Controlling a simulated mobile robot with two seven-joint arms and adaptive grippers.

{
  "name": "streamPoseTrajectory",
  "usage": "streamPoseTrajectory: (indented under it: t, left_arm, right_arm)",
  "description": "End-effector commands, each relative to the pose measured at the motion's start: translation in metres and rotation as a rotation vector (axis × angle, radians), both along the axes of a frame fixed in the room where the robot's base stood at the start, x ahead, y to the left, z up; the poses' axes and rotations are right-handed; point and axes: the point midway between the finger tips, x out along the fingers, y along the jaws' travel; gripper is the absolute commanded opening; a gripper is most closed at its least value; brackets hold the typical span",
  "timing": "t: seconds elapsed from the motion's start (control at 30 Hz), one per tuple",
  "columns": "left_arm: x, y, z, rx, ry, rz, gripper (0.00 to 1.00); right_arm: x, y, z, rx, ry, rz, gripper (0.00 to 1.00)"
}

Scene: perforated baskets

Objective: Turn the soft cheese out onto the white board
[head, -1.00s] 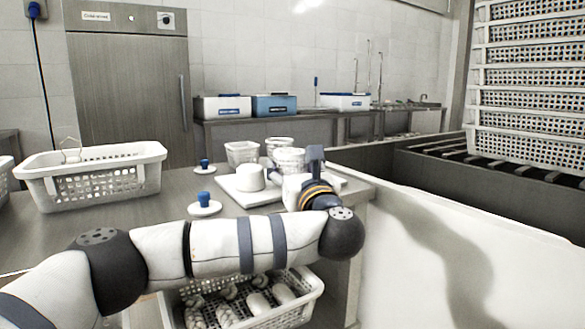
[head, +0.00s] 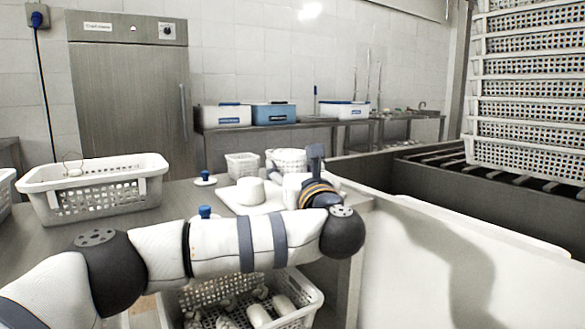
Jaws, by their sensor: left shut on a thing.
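The white board (head: 240,207) lies on the steel table. I cannot see whether cheese is inside that basket. Another small perforated basket (head: 242,165) stands behind the board. My right gripper is not in view.
A large white basket (head: 95,185) stands on the table at left. A crate of pale pieces (head: 308,300) is below my arm. A white basin fills the right.

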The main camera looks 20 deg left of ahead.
Motion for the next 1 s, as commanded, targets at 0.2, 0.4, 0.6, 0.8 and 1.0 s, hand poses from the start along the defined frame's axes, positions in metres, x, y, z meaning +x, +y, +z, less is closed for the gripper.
streamPoseTrajectory:
  t: [0.2, 0.4, 0.6, 0.8, 1.0]
  left_arm:
    - [0.0, 0.0, 0.0, 0.0, 0.0, 0.0, 0.35]
    - [0.0, 0.0, 0.003, 0.001, -0.001, 0.0, 0.35]
    - [0.0, 0.0, 0.013, 0.0, -0.002, 0.0, 0.35]
    - [0.0, 0.0, 0.024, 0.001, -0.002, -0.001, 0.35]
    - [0.0, 0.0, 0.034, 0.001, -0.001, 0.0, 0.35]
  right_arm:
    - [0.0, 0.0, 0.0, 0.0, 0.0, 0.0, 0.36]
    - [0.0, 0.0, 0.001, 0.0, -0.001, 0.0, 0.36]
    - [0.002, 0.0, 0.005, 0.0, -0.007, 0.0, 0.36]
    - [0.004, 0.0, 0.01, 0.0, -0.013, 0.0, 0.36]
    - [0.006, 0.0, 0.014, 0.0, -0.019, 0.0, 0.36]
